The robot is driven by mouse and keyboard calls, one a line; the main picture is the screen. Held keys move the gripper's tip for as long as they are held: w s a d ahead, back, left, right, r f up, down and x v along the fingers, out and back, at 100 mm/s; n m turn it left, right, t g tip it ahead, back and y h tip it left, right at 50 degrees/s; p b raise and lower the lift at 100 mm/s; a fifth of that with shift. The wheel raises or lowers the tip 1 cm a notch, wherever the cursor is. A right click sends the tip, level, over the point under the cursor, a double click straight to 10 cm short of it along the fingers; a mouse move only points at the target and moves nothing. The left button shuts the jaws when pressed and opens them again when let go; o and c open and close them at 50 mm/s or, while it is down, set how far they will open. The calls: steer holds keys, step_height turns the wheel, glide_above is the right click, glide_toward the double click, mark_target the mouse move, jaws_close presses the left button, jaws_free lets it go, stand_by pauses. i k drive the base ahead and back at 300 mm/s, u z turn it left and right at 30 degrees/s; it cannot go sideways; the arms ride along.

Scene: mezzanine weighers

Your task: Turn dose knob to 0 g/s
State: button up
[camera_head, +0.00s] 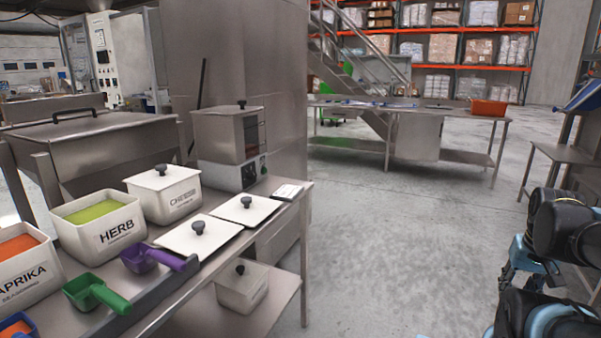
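A grey metal dosing machine (217,137) with a clear-fronted hopper and a black lid knob stands at the far end of the steel bench. Its lower front panel (253,171) carries small dark controls, one of which may be the dose knob. They are too small to tell the knob's setting or read any figures. Parts of my arm show at the lower right, well apart from the machine. I cannot make out my gripper's fingers in this view.
The bench holds open herb (119,240) and paprika (22,280) tubs, a lidded oregano tub (167,205), loose lids (200,243), a green scoop (94,293) and a purple scoop (150,260). The concrete floor (390,240) to the right is clear. A steel table (460,118) stands behind.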

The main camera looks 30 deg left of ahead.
mark_target(250, 175)
steer(key=z, duration=0.25)
steer(key=i, duration=3.05)
steer(key=u, duration=3.4)
